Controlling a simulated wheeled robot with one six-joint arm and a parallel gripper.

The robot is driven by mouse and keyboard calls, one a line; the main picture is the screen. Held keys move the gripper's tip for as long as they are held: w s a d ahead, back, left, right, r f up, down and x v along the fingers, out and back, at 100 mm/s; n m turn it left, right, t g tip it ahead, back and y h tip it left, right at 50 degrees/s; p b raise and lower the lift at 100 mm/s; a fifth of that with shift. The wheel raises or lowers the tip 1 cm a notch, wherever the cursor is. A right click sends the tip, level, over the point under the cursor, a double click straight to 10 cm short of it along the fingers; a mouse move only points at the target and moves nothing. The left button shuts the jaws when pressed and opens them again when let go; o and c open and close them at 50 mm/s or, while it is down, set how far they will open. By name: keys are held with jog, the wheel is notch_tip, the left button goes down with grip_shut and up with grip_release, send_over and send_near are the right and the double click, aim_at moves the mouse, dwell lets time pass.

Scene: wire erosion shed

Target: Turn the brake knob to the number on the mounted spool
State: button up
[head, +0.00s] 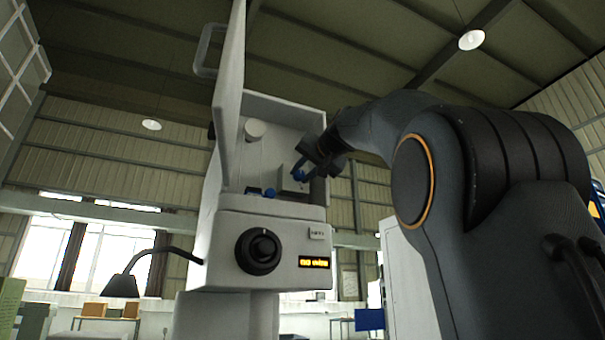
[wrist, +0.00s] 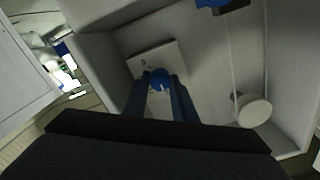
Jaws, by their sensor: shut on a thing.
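My gripper (wrist: 160,84) is inside the open cabinet of the white machine (head: 230,225). Its two fingers are shut on a small round blue knob (wrist: 161,79), which has a pale mark. The knob sits on a light plate (wrist: 173,57); the plate also shows in the head view (head: 289,184), beside my gripper (head: 302,170). A white round part (head: 255,130), perhaps the spool, sticks out of the back wall; the wrist view shows a similar white disc (wrist: 254,110). I cannot read a number on it. The knob's scale is too small to read.
The cabinet door (head: 230,65) stands open at left. A large black dial (head: 259,251) and an orange-lit display (head: 314,262) are on the front panel. Another blue part (head: 269,193) sits low in the cabinet. A black lamp (head: 121,286) juts out at left.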

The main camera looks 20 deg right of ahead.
jog(key=o, duration=1)
jog(key=shift+o, duration=0.2)
jog(key=s+b, duration=0.2)
jog(key=s, duration=0.5)
jog(key=shift+s, duration=0.4)
jog(key=shift+a, duration=0.1)
